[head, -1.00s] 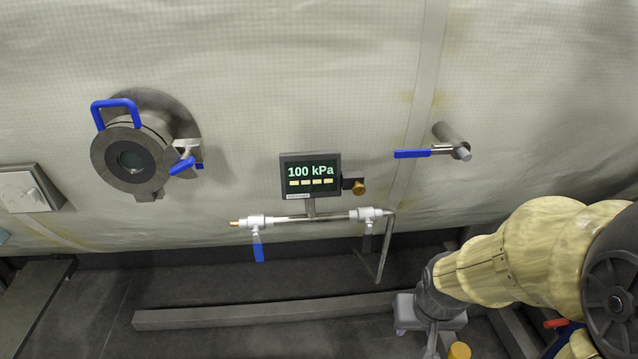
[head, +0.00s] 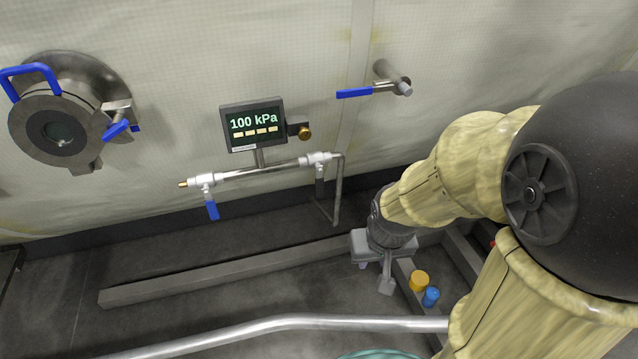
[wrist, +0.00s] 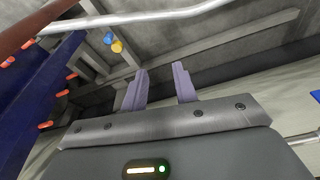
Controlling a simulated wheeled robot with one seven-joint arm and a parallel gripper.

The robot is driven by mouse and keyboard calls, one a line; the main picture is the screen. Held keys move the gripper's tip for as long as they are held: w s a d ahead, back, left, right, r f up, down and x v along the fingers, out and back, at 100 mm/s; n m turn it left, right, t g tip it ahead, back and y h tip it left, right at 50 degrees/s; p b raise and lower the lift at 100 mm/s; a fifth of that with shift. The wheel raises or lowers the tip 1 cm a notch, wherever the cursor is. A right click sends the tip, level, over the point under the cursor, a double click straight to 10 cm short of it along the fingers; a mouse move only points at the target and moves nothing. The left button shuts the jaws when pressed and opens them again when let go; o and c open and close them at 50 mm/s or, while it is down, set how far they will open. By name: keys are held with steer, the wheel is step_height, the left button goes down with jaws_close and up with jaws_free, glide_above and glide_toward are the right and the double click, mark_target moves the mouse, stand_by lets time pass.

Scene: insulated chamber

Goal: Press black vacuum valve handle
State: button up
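A dark valve handle (head: 319,187) hangs down from the white valve body (head: 318,159) at the right end of the horizontal pipe under the gauge, in the head view. It looks like the black vacuum valve handle. My gripper (head: 375,279) points down near the floor beam, right of and below this handle, apart from it. In the wrist view my gripper's two fingers (wrist: 160,85) stand apart with nothing between them. The dark handle cannot be made out in the wrist view.
The gauge (head: 253,124) reads 100 kPa. Blue handles hang at the pipe's left (head: 212,210) and stick out at the upper right (head: 355,93). A round port (head: 60,130) is at left. Yellow (head: 419,281) and blue (head: 431,297) caps lie near my gripper. A floor beam (head: 220,275) runs below.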

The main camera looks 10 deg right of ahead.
steer(key=shift+w+a, duration=0.25)
steer(key=c, duration=0.3)
steer(key=w+a+n+t, duration=0.1)
steer(key=w+a, duration=0.1)
steer(key=w, duration=0.1)
steer(key=w+a+f+n+t, duration=0.1)
steer(key=w+a, duration=0.2)
steer(key=w+a+t+y, duration=0.1)
steer(key=w+a, duration=0.2)
steer(key=shift+w+f+n, duration=0.2)
steer(key=shift+w+n, duration=0.2)
jaws_close()
steer(key=w+a+f+n+t+h, duration=0.2)
steer(key=w+a+n+t, duration=0.15)
steer(key=w+a, duration=0.35)
steer(key=s+a+r+n+t+h, duration=0.1)
steer(key=s+a+n+t+h, duration=0.3)
steer(key=h, duration=0.5)
steer(key=shift+s+a+r+n+t, duration=0.25)
steer(key=shift+s+a+n+t, duration=0.1)
steer(key=shift+s+a+t, duration=0.65)
steer(key=shift+s, duration=0.1)
